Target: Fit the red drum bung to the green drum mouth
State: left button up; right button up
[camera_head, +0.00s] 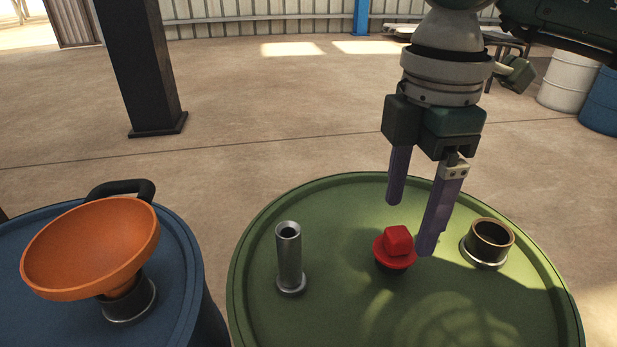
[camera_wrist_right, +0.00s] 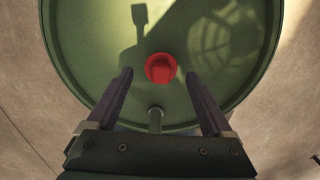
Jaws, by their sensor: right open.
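The red drum bung (camera_head: 396,248) stands on the green drum's lid (camera_head: 340,215) with its blocky head up. It also shows in the right wrist view (camera_wrist_right: 160,68), centred ahead of the fingers. The drum mouth (camera_head: 487,243), a short open metal collar, is on the lid to the right of the bung, apart from it. My right gripper (camera_head: 412,226) is open and points down, its purple fingers near the bung. In the wrist view the right gripper (camera_wrist_right: 158,74) has a finger to either side, with gaps to the bung. My left gripper is out of view.
An upright metal pipe (camera_head: 289,258) stands on the lid left of the bung. A blue drum (camera_head: 185,270) with an orange funnel (camera_head: 90,248) is at the left. A dark post (camera_head: 146,65) rises behind. White and blue drums stand far right.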

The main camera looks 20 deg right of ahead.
aim_at(399, 232)
jog(key=f, duration=0.1)
jog(key=f+b, duration=0.1)
jog(key=f, duration=0.1)
jog(key=f+b, duration=0.1)
jog(key=f, duration=0.1)
jog(key=shift+a, duration=0.4)
jog(key=shift+c, duration=0.7)
jog(key=c, duration=1.1)
